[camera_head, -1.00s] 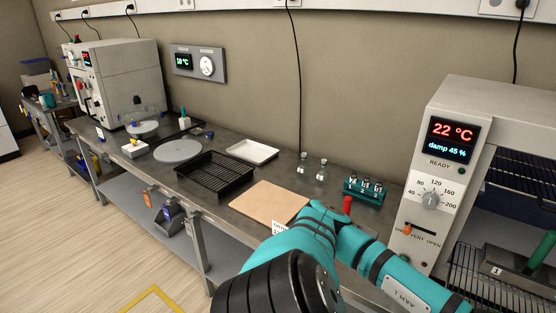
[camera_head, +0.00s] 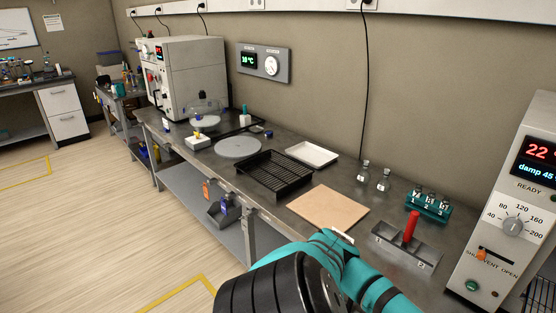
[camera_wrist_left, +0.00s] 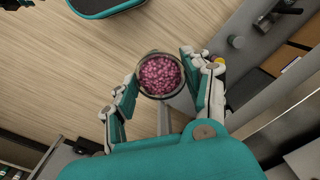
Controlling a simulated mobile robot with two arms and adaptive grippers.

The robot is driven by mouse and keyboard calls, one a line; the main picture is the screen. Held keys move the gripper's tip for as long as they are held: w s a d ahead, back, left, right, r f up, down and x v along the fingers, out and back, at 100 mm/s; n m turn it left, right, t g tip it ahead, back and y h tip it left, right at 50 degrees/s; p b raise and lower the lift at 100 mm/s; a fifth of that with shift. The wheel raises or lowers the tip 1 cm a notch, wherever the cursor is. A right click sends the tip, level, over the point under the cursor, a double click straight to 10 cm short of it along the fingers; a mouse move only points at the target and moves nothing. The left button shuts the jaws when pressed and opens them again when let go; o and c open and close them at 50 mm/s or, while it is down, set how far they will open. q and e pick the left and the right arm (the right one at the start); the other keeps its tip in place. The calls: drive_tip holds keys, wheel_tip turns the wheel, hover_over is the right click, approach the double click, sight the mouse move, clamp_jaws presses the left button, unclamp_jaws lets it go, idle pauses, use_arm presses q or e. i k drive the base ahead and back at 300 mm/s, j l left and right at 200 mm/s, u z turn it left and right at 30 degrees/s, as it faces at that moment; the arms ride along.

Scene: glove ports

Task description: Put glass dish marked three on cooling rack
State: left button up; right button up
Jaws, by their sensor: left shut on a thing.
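A round glass dish (camera_wrist_left: 160,76) full of pink-purple granules is held between the two fingers of my left gripper (camera_wrist_left: 163,78) in the left wrist view, above the wooden floor. No mark on the dish can be read from here. In the head view my left arm comes in at the bottom, and its gripper and the dish are hidden there. A black slatted rack (camera_head: 275,174), which looks like the cooling rack, lies on the steel bench, empty, ahead and left of the arm. My right gripper is not seen.
A tan board (camera_head: 328,206) lies right of the rack, a white tray (camera_head: 312,154) behind it and a grey disc (camera_head: 238,148) to its left. Small flasks (camera_head: 383,181), a teal vial holder (camera_head: 428,204) and a red-handled block (camera_head: 410,232) stand further right, beside the oven (camera_head: 515,205).

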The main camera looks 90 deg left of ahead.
sight(273, 168)
drive_tip(key=j+u, duration=0.95)
drive_tip(key=i+j+u, duration=0.1)
drive_tip(key=j+u, duration=0.35)
drive_tip(key=i+j, duration=0.25)
drive_tip(key=j, duration=0.2)
drive_tip(key=i+j+u, duration=0.1)
drive_tip(key=i+j, duration=0.15)
drive_tip(key=j, duration=0.25)
drive_tip(key=i+j, duration=0.25)
drive_tip(key=j, duration=0.2)
drive_tip(key=i, duration=0.3)
drive_tip(key=u, duration=0.05)
